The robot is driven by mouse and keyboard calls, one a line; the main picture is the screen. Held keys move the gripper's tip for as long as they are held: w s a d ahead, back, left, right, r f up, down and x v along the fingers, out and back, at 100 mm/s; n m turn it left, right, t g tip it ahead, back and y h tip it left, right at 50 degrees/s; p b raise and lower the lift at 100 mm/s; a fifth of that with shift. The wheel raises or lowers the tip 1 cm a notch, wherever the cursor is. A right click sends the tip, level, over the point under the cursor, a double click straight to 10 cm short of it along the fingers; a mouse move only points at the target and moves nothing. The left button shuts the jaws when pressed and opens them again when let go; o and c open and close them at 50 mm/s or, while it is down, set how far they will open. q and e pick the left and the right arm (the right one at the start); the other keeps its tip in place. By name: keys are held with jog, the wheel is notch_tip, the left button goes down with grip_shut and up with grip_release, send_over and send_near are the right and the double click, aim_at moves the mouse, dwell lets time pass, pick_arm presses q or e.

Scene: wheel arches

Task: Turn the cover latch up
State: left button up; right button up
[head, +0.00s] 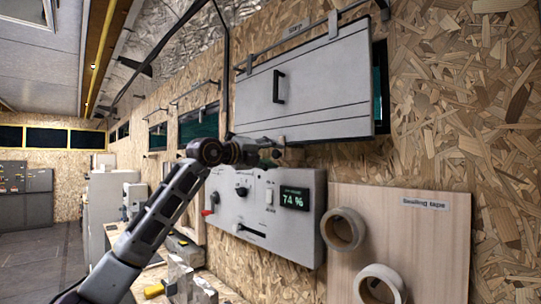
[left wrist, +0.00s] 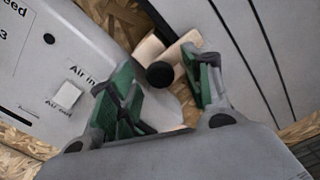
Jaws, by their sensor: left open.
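The grey cover (head: 305,85) is on the wall in the head view, with a black handle on its face. In the left wrist view the cover (left wrist: 235,40) fills the upper right. The latch (left wrist: 185,45) is a pale beige piece beside the cover's edge, with a round black knob (left wrist: 160,75) near it. My left gripper (head: 268,154) is at the cover's lower edge. In the wrist view it is open (left wrist: 161,79), its green-padded fingers on either side of the knob, apart from it. In the head view my gripper hides most of the latch. My right gripper is not in view.
A grey control box (head: 265,215) with a 74 % display, a knob, a red lever and a slider is just below my gripper. A board (head: 420,245) with tape rolls (head: 343,229) is to the right. A rail (head: 310,32) runs above the cover.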

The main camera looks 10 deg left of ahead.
pick_arm(q)
jog(key=shift+s, duration=0.1)
jog(key=v, duration=1.1)
jog(key=shift+s+a, duration=0.25)
jog(key=shift+a, duration=0.05)
